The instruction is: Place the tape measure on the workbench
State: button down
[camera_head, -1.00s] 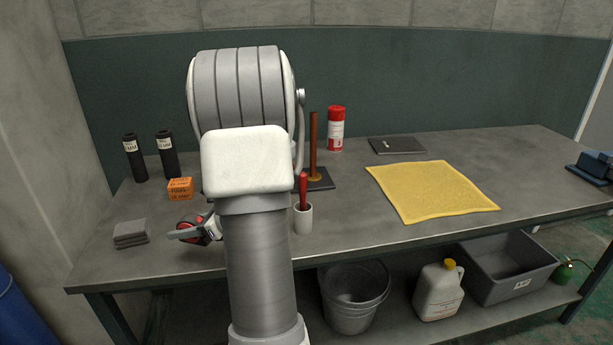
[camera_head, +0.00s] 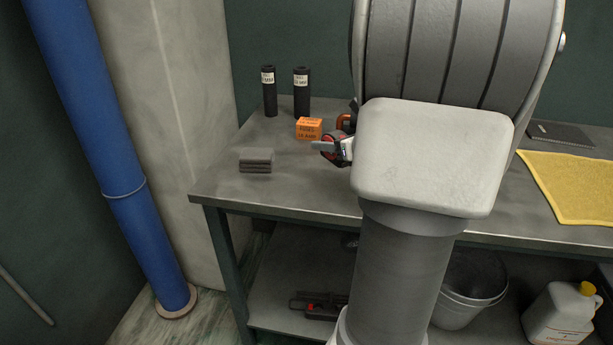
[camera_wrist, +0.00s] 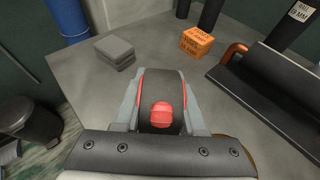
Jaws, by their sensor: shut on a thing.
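The tape measure (camera_wrist: 160,90) is dark with red edges and a red button. My gripper (camera_wrist: 160,112) is shut on it, with a grey finger on each side. In the head view the tape measure (camera_head: 341,148) shows partly at the left of my arm, with a grey finger (camera_head: 324,146) beside it. The grey workbench (camera_head: 300,190) lies below; my arm hides part of its top. I cannot tell whether the tape measure touches the bench.
Grey stacked pads (camera_head: 256,160), an orange box (camera_head: 309,128) and two black tubes (camera_head: 270,91) stand on the left part of the bench. A dark tool with an orange handle (camera_wrist: 236,50) lies to the right of my gripper. A yellow cloth (camera_head: 570,185) lies at right. Bare top shows around the pads.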

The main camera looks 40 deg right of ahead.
jog(key=b, duration=0.2)
send_over(298, 184)
notch_tip(298, 184, down, 4)
jog(key=shift+f, duration=0.1)
jog(key=shift+f+b, duration=1.25)
jog(key=shift+f, duration=0.65)
jog(key=shift+f, duration=0.1)
jog(key=shift+c, duration=2.4)
grip_release()
jog(key=shift+s+r, duration=0.25)
jog(key=shift+r, duration=0.1)
jog(key=p+v, duration=0.3)
jog(key=v, duration=0.7)
jog(key=shift+d+p, duration=0.1)
jog(key=shift+p, duration=0.2)
jog(key=shift+s+r, duration=0.1)
jog(key=shift+s, duration=0.55)
